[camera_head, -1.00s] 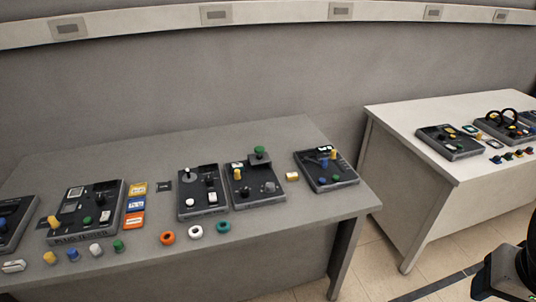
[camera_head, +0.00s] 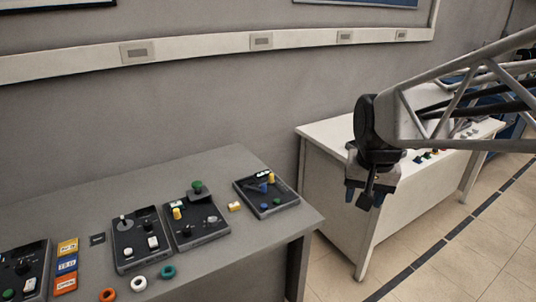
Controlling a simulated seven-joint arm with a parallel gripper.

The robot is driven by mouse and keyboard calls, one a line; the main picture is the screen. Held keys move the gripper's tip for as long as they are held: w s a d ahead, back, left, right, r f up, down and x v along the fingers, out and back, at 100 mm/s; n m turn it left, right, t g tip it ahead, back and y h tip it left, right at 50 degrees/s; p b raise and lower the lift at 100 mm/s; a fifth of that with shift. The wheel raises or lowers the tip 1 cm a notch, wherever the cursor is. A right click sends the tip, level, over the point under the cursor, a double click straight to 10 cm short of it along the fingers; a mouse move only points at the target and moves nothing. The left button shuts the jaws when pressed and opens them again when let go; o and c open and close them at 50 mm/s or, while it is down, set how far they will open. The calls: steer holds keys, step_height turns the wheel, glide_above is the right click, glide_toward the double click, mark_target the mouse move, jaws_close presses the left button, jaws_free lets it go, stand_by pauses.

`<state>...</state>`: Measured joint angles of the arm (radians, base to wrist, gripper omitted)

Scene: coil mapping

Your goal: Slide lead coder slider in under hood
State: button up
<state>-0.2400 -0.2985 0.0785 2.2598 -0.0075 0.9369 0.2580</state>
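Several dark control panels lie on the grey table. One panel (camera_head: 197,222) has a raised dark plate with a green knob (camera_head: 197,187) at its back edge, and a yellow knob (camera_head: 177,213) at its left. This plate may be the hood; I cannot tell which part is the lead coder slider. The panel to its right (camera_head: 266,196) carries a blue lever and a yellow knob. My gripper (camera_head: 365,195) hangs pointing down in front of the white table, right of and apart from these panels. Its fingers are small and dark, and their opening is unclear.
A panel with a white-topped lever (camera_head: 137,240) stands left of the plate panel. Coloured rings (camera_head: 138,284) lie at the front, and coloured blocks (camera_head: 66,264) lie further left. A yellow block (camera_head: 234,207) sits between two panels. The white table (camera_head: 325,140) stands behind my arm.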

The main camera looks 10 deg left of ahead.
steer(key=w+a+f, duration=0.2)
steer(key=w+a, duration=0.8)
steer(key=a, duration=0.4)
steer(key=g, duration=0.2)
glide_above(176, 209)
steer(key=f, duration=1.3)
steer(key=d+f, duration=0.1)
steer(key=f, duration=0.6)
steer(key=shift+w, duration=0.1)
steer(key=shift+a+f, duration=0.25)
steer(key=shift+a, duration=0.3)
steer(key=shift+f, duration=0.1)
steer(key=shift+f, duration=3.8)
